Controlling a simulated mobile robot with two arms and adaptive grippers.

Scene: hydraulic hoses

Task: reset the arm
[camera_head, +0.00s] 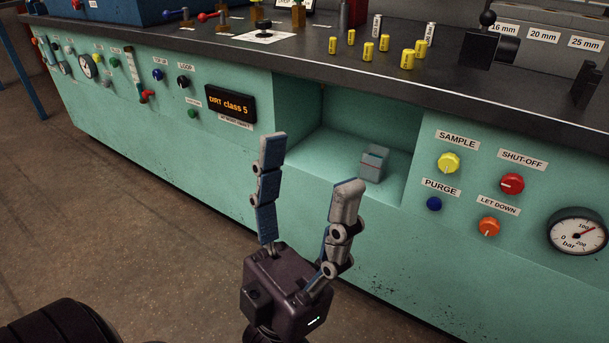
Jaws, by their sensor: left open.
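My left gripper (308,168) is in the lower middle of the head view, its two fingers pointing up and spread wide apart. Nothing is between the fingers. It is in front of the teal bench (330,240), near an open recess in the bench's front. A small grey translucent block or jar (374,163) stands on the recess floor, just right of and beyond the right-hand finger. My right gripper is not in view.
The dark bench top (440,95) carries several yellow cylinders (368,52) and a black lever block (480,48). The front has knobs, a yellow SAMPLE knob (449,163), a gauge (577,231) and a "DIRT class 5" display (231,104). Brown floor (150,230) at left is clear.

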